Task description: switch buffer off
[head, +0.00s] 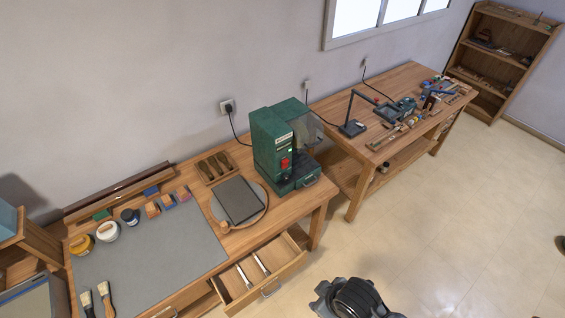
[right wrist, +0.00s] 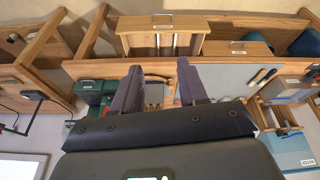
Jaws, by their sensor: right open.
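The buffer is a green boxy machine (head: 268,140) at the right end of the near workbench in the head view. A small red switch (head: 285,163) is on its front face; I cannot tell its position. The green machine also shows at the left of the right wrist view (right wrist: 93,90), which looks upside down. My right gripper (right wrist: 157,72) is open, with its two purple-grey fingers apart and nothing between them. It is apart from the buffer. A dark rounded part of mine shows at the bottom of the head view. My left gripper is not in view.
An open drawer (head: 262,283) with light tools juts from the near bench's front. A round board with a dark slab (head: 240,200) lies left of the buffer. A second bench (head: 350,148) with a lamp stands to the right. The floor in front is clear.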

